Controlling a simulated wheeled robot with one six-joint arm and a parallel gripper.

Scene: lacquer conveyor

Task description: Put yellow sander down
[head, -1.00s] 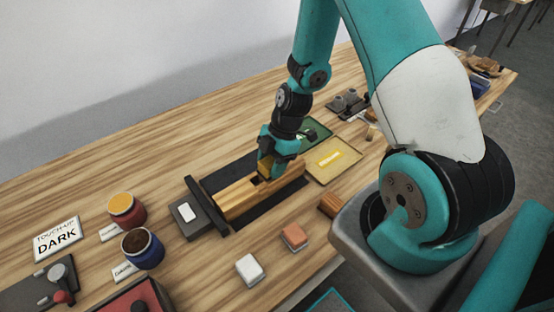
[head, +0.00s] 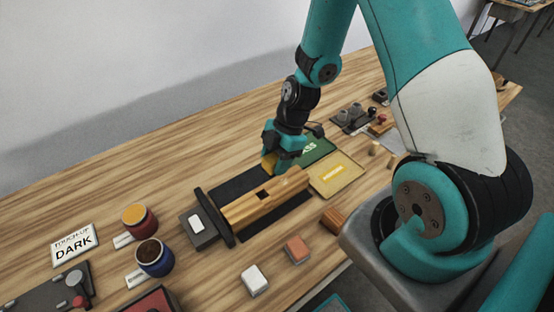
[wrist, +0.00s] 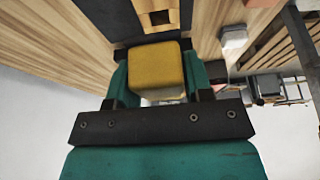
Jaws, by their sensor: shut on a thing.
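The yellow sander is a small yellow block between the fingers of my gripper (head: 272,158). It fills the middle of the wrist view as the yellow sander (wrist: 155,68). In the head view it is partly hidden by my gripper, at the far side of the wooden workpiece (head: 240,207). The workpiece lies on a dark mat (head: 232,187) and has a dark square hole in its top. I cannot tell whether the sander touches anything below it. The workpiece end with the hole also shows at the top of the wrist view (wrist: 140,22).
A dark stop bar (head: 215,218) closes the workpiece's left end. A green PASS pad (head: 314,153) and a yellow pad (head: 350,184) lie to the right. Orange (head: 297,249) and white (head: 254,281) blocks stand in front. The wood behind the mat is clear.

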